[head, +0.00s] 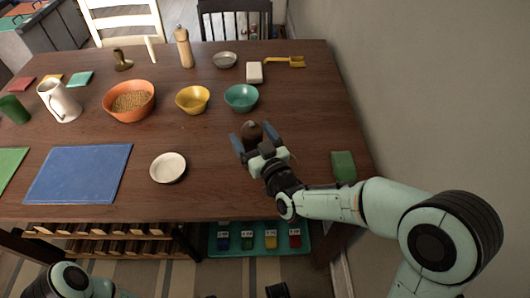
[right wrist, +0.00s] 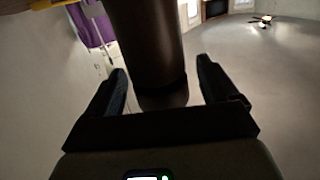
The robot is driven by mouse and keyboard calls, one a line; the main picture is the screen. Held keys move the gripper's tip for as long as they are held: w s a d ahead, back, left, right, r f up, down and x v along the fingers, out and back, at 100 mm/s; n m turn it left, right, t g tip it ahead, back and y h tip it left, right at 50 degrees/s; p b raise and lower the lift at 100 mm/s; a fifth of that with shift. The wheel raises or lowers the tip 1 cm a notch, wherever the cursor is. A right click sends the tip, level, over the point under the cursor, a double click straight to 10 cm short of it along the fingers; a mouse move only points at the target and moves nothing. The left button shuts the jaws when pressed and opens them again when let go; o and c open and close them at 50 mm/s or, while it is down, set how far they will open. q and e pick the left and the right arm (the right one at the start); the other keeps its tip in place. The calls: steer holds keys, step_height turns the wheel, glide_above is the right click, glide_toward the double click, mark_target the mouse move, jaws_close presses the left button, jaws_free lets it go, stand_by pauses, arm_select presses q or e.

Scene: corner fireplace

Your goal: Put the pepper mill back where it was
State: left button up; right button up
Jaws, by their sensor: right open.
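A dark brown, round-topped mill (head: 252,132) stands on the table, right of the middle. I take it for the pepper mill. My right gripper (head: 253,139) is open, with one finger on either side of it. In the right wrist view, the dark brown cylinder (right wrist: 146,45) rises between the two open fingers, with gaps visible on both sides. A taller, pale wooden mill (head: 184,48) stands at the back of the table. Part of my left arm shows at the bottom left, but its gripper is not in view.
A teal bowl (head: 241,97), yellow bowl (head: 193,99) and orange bowl (head: 129,101) stand behind the gripper. A white bowl (head: 168,167) and blue mat (head: 79,173) lie left. A green block (head: 343,166) sits near the right edge. Table (head: 220,195) is clear in front.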

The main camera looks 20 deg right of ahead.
steer(key=s+d, duration=0.1)
steer(key=s, duration=0.8)
steer(key=shift+s+d, duration=0.25)
